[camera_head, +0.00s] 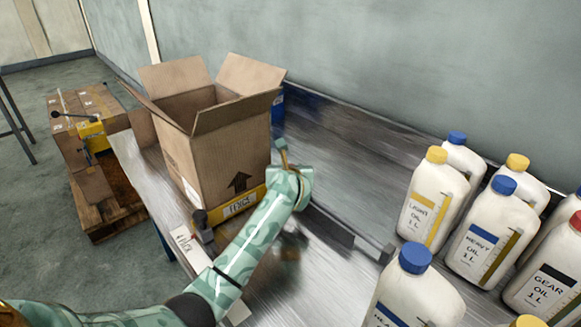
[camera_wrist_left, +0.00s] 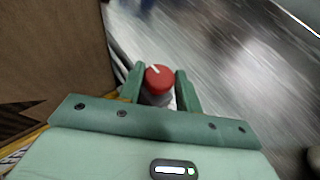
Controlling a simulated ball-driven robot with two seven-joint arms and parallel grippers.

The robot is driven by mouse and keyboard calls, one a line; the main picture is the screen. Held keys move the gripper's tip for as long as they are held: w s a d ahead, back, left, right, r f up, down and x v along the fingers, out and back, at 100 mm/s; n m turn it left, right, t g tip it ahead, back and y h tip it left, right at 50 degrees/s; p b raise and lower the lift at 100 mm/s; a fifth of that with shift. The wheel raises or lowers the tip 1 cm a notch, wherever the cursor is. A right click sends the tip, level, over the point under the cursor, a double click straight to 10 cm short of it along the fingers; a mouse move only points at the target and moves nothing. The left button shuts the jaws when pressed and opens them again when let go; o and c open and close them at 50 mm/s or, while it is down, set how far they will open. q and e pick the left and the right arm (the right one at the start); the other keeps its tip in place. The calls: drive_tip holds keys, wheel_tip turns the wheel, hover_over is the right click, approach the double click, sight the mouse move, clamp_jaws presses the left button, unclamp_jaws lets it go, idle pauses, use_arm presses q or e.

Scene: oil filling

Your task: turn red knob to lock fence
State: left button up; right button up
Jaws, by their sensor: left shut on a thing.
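The red knob (camera_wrist_left: 160,77) has a white mark on its top and a pale stem. In the left wrist view it sits between the two green fingers of my left gripper (camera_wrist_left: 160,90), which is shut on it. In the head view, my left gripper (camera_head: 290,180) is at the right corner of an open cardboard box (camera_head: 220,145), and the knob is hidden there. The yellow fence (camera_head: 243,202), labelled "FENCE", runs along the foot of the box's front side. My right gripper is not in view.
Several white oil bottles (camera_head: 430,205) with blue, yellow and red caps stand on the right of the metal table (camera_head: 345,150). A wooden pallet (camera_head: 110,210) with cartons stands on the floor at left.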

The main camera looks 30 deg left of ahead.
use_arm(q)
drive_tip(key=shift+h, duration=0.3)
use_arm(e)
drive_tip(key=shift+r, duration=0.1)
use_arm(q)
drive_tip(key=o, duration=1)
drive_tip(key=shift+s+r, duration=0.1)
drive_tip(key=shift+s, duration=0.1)
drive_tip(key=p+v, duration=0.6)
drive_tip(key=v, duration=0.9)
drive_tip(key=shift+s+d, duration=0.25)
drive_tip(key=shift+s, duration=0.15)
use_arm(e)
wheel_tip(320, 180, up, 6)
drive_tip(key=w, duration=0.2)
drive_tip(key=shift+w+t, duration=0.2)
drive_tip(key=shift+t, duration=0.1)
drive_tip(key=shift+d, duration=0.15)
